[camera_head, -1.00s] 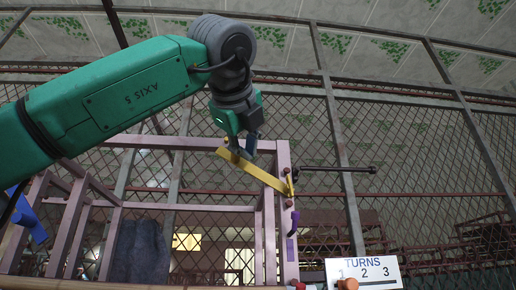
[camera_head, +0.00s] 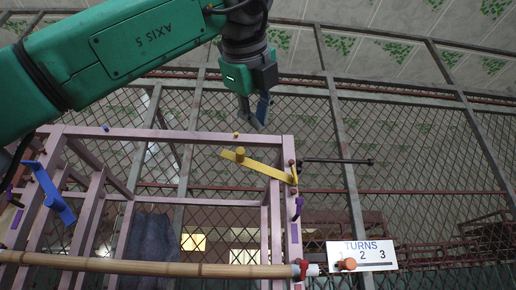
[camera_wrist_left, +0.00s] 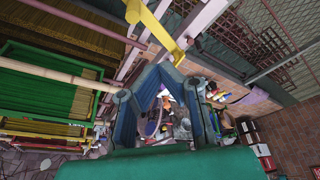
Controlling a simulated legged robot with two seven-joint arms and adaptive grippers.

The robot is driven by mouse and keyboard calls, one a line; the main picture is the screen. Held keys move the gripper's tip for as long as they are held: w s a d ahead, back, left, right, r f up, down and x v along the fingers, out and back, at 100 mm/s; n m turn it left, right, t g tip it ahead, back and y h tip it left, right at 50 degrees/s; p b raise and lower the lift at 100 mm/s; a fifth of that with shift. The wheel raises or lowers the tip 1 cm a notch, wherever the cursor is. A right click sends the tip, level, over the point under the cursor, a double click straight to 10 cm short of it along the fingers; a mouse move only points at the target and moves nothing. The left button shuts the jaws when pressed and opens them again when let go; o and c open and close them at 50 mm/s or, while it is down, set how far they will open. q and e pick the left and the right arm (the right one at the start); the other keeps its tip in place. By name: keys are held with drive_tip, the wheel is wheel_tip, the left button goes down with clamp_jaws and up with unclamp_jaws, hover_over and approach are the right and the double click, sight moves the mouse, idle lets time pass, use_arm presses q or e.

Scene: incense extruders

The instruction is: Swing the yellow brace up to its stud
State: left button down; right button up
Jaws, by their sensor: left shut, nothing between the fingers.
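The yellow brace (camera_head: 262,167) is a flat bar with a knob near its left end. Its right end is on the pink right post, and it slopes up to the left, its free end below the top beam. A small yellow stud (camera_head: 236,134) sits on the top beam left of the post. My left gripper (camera_head: 259,121) is above the beam, apart from the brace, shut and empty. In the left wrist view, the brace (camera_wrist_left: 150,22) passes just beyond the fingertips (camera_wrist_left: 163,68). My right gripper is not in view.
A blue brace (camera_head: 49,192) hangs on the frame's left side, with a blue stud (camera_head: 105,128) on the beam. A bamboo pole (camera_head: 150,267) crosses the front. A dark rod (camera_head: 335,161) juts right from the post. A TURNS sign (camera_head: 378,255) stands at right.

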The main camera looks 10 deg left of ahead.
sight(242, 160)
use_arm(q)
drive_tip(key=w+f+t+y+b, duration=0.2)
drive_tip(key=f+t+y, duration=0.2)
drive_tip(key=f+y, duration=0.3)
drive_tip(key=w+f+t+y+b, duration=0.25)
drive_tip(key=f+t+y, duration=0.2)
drive_tip(key=f, duration=0.35)
drive_tip(key=shift+m+g+y, duration=0.25)
drive_tip(key=shift+m+g, duration=0.05)
drive_tip(key=shift+g, duration=0.05)
drive_tip(key=p+x, duration=0.1)
drive_tip(key=x, duration=0.3)
drive_tip(key=s+r+p+x, duration=0.1)
drive_tip(key=p+x, duration=0.1)
drive_tip(key=x, duration=0.2)
drive_tip(key=s+p+x, duration=0.1)
drive_tip(key=p+x, duration=0.1)
drive_tip(key=x, duration=0.2)
drive_tip(key=shift+a+r, duration=0.25)
drive_tip(key=shift+r, duration=0.05)
drive_tip(key=shift+s+a+r+p, duration=0.15)
drive_tip(key=shift+s+r+p, duration=0.05)
drive_tip(key=shift+r+p, duration=0.2)
drive_tip(key=shift+w, duration=0.1)
drive_tip(key=shift+m, duration=0.3)
